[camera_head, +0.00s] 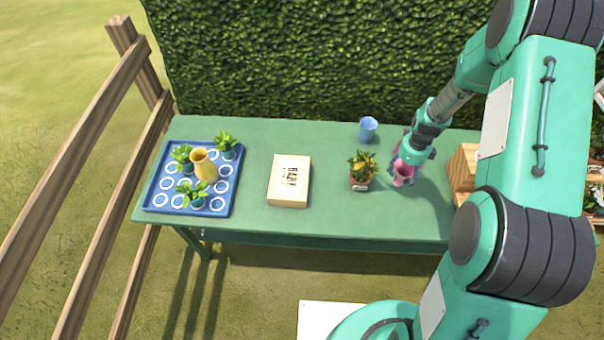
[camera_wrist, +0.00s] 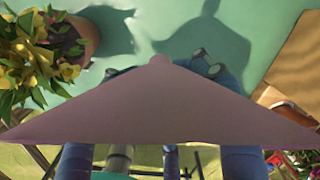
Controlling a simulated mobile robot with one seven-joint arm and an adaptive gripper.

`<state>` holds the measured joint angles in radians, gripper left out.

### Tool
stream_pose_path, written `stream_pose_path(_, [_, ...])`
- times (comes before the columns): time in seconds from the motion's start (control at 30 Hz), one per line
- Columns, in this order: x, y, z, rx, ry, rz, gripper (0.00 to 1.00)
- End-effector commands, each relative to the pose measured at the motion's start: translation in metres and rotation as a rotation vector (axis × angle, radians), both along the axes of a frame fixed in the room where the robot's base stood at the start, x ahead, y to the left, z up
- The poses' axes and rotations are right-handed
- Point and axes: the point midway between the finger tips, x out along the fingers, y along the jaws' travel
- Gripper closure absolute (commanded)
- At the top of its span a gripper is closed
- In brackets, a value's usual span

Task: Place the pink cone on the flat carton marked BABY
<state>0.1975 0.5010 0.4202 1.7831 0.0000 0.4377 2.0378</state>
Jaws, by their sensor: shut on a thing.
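The pink cone (camera_head: 403,176) is in my gripper (camera_head: 410,158), over the right part of the green table. In the wrist view the cone (camera_wrist: 160,110) is large and close, covering the middle, and part of my gripper (camera_wrist: 160,68) shows behind it. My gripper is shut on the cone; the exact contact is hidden. The flat cream carton (camera_head: 288,194), with dark lettering that reads BABY, lies on the middle of the table, left of my gripper. Its top is clear.
A potted yellow-flowered plant (camera_head: 361,172) stands between the carton and my gripper. A blue cup (camera_head: 368,130) is behind it. A wooden crate (camera_head: 463,165) is at the right. A blue tray (camera_head: 232,200) at the left holds several plants and a yellow vase (camera_head: 205,167).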

Motion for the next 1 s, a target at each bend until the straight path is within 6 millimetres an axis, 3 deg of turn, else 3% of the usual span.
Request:
stream_pose_path(0.17, [0.001,0.000,0.022,0.000,-0.004,0.000,0.61])
stream_pose_path(0.63, [0.001,0.000,0.111,0.000,-0.004,0.000,0.61])
stream_pose_path(1.0, [-0.008,0.081,0.109,0.000,0.000,0.127,0.60])
